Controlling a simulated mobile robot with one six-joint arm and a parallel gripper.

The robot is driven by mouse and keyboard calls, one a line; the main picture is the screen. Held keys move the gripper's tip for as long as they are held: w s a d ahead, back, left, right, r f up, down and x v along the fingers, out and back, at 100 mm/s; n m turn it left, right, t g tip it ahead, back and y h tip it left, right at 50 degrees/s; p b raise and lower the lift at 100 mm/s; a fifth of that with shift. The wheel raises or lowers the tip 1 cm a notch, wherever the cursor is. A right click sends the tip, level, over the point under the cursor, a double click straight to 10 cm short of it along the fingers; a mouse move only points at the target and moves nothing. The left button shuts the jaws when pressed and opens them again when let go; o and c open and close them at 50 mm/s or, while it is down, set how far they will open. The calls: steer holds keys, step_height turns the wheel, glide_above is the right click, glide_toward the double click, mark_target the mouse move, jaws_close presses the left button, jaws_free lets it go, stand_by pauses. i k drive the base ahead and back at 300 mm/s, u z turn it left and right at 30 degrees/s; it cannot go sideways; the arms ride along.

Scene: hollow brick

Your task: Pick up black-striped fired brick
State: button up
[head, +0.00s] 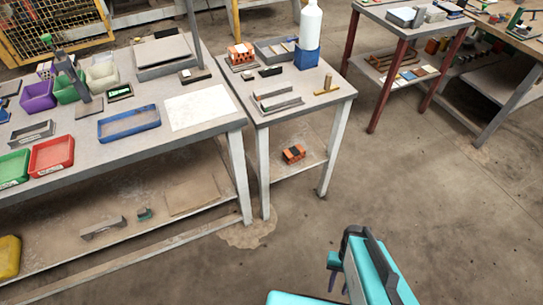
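An orange fired brick with dark stripes (293,153) lies on the lower shelf of the small middle table, near the middle of that shelf. A second orange brick (240,54) stands on the tabletop at the back left, with a white piece on it. My gripper (338,286) is at the bottom of the head view, right of centre, over the floor. Its two dark fingertips show apart with nothing visible between them. It is in front of the middle table, well away from both bricks. My teal arm hides part of it.
The middle table (331,94) holds a white bottle in a blue holder (307,45) and grey channel pieces. Its legs and top frame the lower shelf (275,172). A long workbench (80,165) with bins adjoins at left. Open floor (430,190) lies to the right.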

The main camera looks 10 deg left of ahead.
mark_target(291, 155)
steer(key=u, duration=0.6)
steer(key=k, duration=1)
steer(key=z, duration=0.05)
steer(key=i, duration=0.95)
